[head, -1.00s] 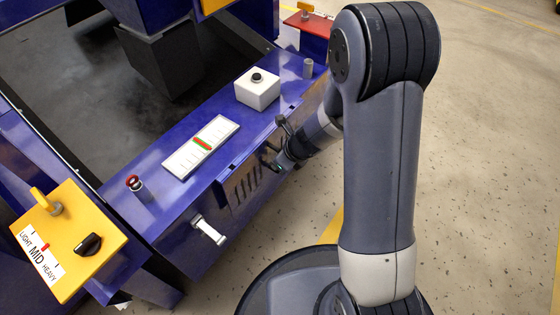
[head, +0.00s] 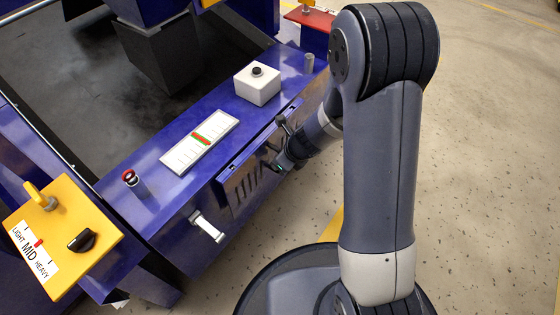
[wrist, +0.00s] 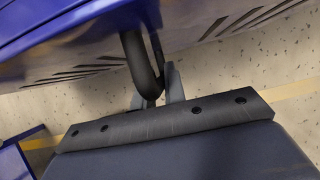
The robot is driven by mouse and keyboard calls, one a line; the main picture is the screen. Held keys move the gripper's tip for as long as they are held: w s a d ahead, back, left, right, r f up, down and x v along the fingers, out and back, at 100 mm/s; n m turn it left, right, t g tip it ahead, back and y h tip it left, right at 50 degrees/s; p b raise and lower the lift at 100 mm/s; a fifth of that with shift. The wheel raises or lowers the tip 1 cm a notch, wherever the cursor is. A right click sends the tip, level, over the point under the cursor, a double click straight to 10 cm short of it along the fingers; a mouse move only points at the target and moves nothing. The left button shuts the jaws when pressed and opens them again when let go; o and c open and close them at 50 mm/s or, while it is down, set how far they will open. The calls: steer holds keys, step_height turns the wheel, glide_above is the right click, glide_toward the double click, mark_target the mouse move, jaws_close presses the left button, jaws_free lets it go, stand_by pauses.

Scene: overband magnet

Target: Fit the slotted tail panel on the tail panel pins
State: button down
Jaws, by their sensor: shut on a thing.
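The slotted tail panel (head: 247,184) is blue with a row of dark slots. In the head view it stands along the machine's right-hand side face, its top edge near the top of the blue frame. My gripper (head: 284,160) is at the panel's outer face, partly hidden by my arm. In the wrist view the panel (wrist: 190,48) crosses the top, and my gripper (wrist: 160,98) is shut on its curved black handle (wrist: 140,66). The tail panel pins are not visible, and I cannot tell whether the panel touches them.
The blue frame carries a white gauge (head: 199,148), a white button box (head: 257,84) and a red-topped button (head: 131,180). A silver handle (head: 207,226) juts out left of the panel. A yellow selector box (head: 62,238) stands at lower left. Floor on the right is clear.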

steer(key=shift+f+b, duration=0.7)
steer(key=shift+f, duration=0.1)
steer(key=c, duration=1.4)
jaws_free()
steer(key=p+v, duration=0.6)
steer(key=v, duration=0.5)
steer(key=shift+w+a, duration=0.1)
steer(key=shift+f, duration=0.15)
steer(key=b+x, duration=0.6)
steer(key=x, duration=0.4)
steer(key=shift+a+f, duration=0.1)
steer(key=shift+f, duration=0.3)
steer(key=shift+r+p, duration=0.5)
steer(key=shift+r, duration=0.1)
steer(key=shift+f, duration=0.1)
